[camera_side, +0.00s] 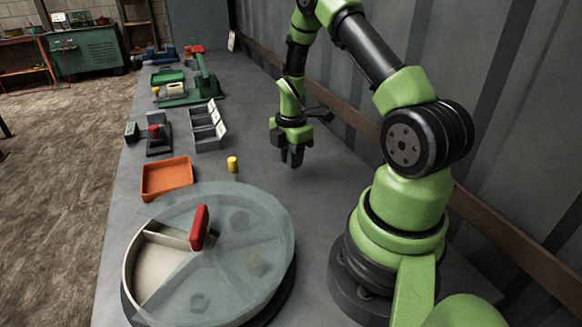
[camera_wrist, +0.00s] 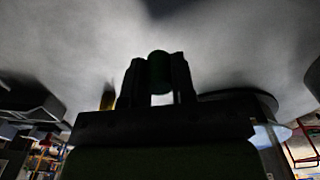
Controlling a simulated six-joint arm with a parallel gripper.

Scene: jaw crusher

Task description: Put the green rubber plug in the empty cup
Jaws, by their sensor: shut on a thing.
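My gripper (camera_side: 291,157) hangs above the grey bench, to the right of the yellow cylinder and beyond the round dish. In the wrist view my gripper (camera_wrist: 157,85) is shut on the green rubber plug (camera_wrist: 159,68), a dark green cylinder between the two fingers. In the side view the fingers mostly hide the plug. I cannot pick out a cup with certainty. A grey bin with several compartments (camera_side: 208,143) stands to the left of my gripper, its lids raised; the insides are too small to read.
The round dish (camera_side: 130,270) has compartments, and a clear lid (camera_side: 235,205) with a red handle (camera_side: 199,228) partly covers it. An orange tray (camera_side: 167,179), a yellow cylinder (camera_side: 232,164) and a small red-topped device (camera_side: 156,134) stand nearby. The bench under my gripper is clear.

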